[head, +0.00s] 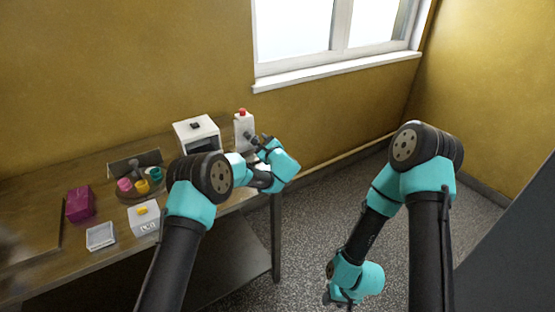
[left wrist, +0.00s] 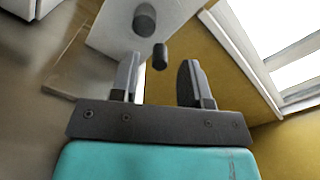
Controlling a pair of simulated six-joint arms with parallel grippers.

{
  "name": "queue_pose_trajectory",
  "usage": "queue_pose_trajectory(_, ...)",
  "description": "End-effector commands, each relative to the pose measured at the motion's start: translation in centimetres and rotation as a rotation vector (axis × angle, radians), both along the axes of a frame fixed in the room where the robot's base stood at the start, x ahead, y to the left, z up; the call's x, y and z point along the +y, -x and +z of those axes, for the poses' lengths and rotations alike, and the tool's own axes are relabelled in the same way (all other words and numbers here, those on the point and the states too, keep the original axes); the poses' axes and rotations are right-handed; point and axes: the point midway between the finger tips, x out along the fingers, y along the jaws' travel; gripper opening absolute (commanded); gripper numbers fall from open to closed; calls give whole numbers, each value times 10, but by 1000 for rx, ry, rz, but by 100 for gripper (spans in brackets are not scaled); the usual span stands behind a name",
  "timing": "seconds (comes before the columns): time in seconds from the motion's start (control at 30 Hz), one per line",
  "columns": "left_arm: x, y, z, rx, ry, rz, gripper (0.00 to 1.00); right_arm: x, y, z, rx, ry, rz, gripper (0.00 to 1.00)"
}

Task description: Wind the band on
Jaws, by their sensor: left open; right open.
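A white upright unit with a red top (head: 243,131) stands at the table's far right end. In the left wrist view its pale face (left wrist: 105,30) carries a grey round hub (left wrist: 144,18), with a small dark knob (left wrist: 160,57) near it. My left gripper (head: 258,142) is close to this unit. In the left wrist view, the left gripper (left wrist: 158,80) is open, with the knob showing between and beyond its fingertips; I see no contact. My right gripper (head: 338,297) hangs low over the floor, away from the table, and appears empty. I cannot make out a band.
A white box with a dark opening (head: 196,134) stands left of the unit.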

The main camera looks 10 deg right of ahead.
Motion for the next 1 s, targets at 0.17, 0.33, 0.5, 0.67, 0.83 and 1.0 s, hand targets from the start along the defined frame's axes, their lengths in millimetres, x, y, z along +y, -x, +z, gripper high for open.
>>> queue_pose_trajectory(0.17,-14,27,1,1,-1,-3,42,0,0,0,0,0,0,43)
queue_pose_trajectory(0.33,-28,56,0,1,-2,-4,42,0,0,0,0,0,0,43)
queue_pose_trajectory(0.5,-42,86,0,2,-1,-3,42,0,0,0,0,0,0,43)
queue_pose_trajectory(0.67,-54,113,0,0,-1,-2,42,0,0,0,0,0,0,43)
queue_pose_trajectory(0.83,-64,133,0,1,-1,-1,42,0,0,0,0,0,0,43)
queue_pose_trajectory(1.0,-67,141,0,0,0,-1,42,0,0,0,0,0,0,43)
